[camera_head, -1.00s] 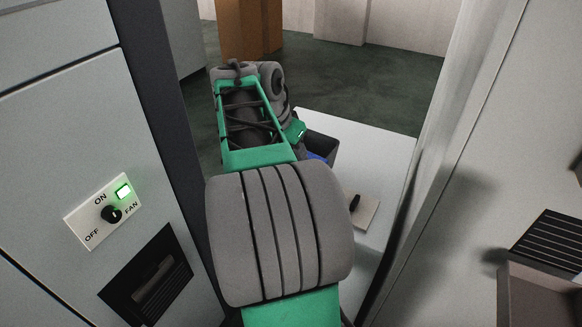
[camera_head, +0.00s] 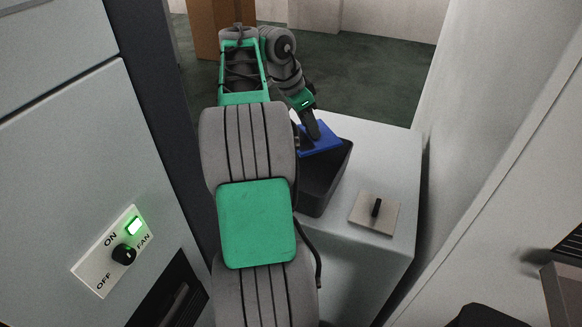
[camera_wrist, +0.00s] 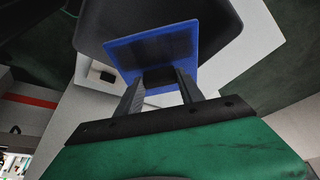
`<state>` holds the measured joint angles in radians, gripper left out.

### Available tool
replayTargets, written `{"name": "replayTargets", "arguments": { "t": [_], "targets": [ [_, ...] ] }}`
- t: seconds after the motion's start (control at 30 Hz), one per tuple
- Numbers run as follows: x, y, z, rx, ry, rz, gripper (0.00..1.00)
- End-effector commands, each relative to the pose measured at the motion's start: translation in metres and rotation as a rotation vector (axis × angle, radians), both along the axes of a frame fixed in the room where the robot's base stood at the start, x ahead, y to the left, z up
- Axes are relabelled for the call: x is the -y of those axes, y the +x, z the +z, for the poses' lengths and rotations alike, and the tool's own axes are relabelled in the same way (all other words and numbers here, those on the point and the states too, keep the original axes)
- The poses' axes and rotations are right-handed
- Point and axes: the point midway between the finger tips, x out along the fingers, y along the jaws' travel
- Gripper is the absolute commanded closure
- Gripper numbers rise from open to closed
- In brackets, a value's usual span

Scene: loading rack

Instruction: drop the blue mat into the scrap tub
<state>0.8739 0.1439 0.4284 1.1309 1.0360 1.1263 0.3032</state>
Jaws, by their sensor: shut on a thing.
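The blue mat (camera_head: 321,142) is a flat blue square held in my gripper (camera_head: 313,130) in the head view. In the wrist view the mat (camera_wrist: 183,38) sits at the fingertips of my gripper (camera_wrist: 161,78), which is shut on it. A dark open tub (camera_head: 322,192) stands on the white surface, and the mat is over its far part. The tub (camera_wrist: 92,38) also shows behind the mat in the wrist view. My arm hides the tub's left side. I cannot tell the exact height of the mat above the rim.
The white bench top (camera_head: 385,150) has free room right of the tub. A beige plate with a black knob (camera_head: 377,209) lies there. A grey cabinet on the left carries a fan switch (camera_head: 112,250) with a lit green lamp. A pale wall (camera_head: 480,120) rises at right.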

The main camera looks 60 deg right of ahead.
Motion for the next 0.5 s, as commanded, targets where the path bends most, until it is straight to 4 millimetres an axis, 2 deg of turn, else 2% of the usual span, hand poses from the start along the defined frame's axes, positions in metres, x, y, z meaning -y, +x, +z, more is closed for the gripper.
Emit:
{"name": "replayTargets", "arguments": {
  "t": [0.17,0.5],
  "targets": [
    [0.002,-0.004,-0.009,0.0,0.0,-0.008,0.94],
    [0.004,-0.008,-0.056,0.001,-0.001,-0.018,0.94]
  ]
}}
